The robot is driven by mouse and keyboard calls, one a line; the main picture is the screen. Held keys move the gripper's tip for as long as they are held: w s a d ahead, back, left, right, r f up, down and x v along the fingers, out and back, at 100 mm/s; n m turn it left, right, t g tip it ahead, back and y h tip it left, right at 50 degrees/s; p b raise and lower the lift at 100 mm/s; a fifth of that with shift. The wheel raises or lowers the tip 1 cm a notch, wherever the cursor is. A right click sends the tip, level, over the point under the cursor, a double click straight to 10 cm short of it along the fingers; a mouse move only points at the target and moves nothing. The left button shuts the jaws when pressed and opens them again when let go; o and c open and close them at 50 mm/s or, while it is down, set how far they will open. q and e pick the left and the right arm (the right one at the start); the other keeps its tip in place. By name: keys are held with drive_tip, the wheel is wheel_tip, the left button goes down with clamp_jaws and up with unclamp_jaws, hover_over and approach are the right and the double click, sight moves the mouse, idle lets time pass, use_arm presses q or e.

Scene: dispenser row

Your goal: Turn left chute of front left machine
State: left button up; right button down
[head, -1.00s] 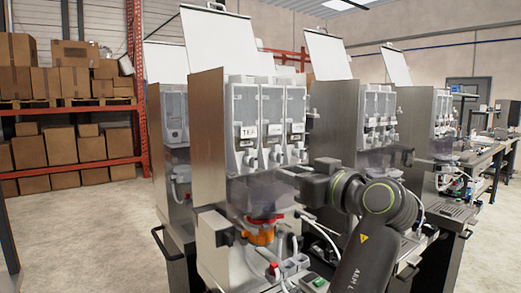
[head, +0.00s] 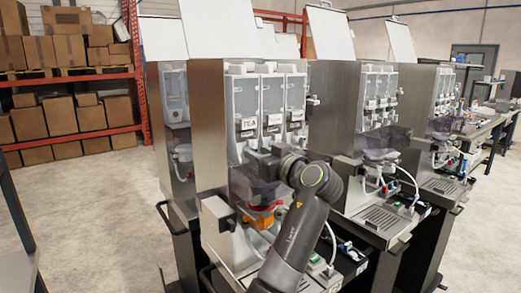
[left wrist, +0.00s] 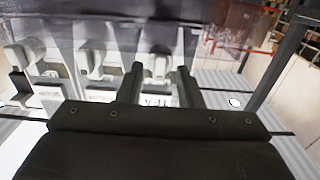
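The front left machine (head: 210,120) is a tall steel-sided dispenser with three clear canisters. Its left canister (head: 245,100) carries a TEA label. My left gripper (head: 262,160) is in front of the machine, just below the canisters, and partly covers their lower ends. In the left wrist view my left gripper (left wrist: 158,82) has its two dark fingers apart. A white chute (left wrist: 158,66) above the TEA label appears between or just beyond the fingertips; I cannot tell whether they touch it. Two other white chutes (left wrist: 95,62) show to the left. My right gripper is not in view.
An orange and red outlet part (head: 262,216) sits below the gripper on the machine. More dispensers (head: 375,110) stand to the right. Shelves with cardboard boxes (head: 75,125) are at the back left. The floor (head: 90,210) at left is clear.

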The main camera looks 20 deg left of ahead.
use_arm(q)
clamp_jaws()
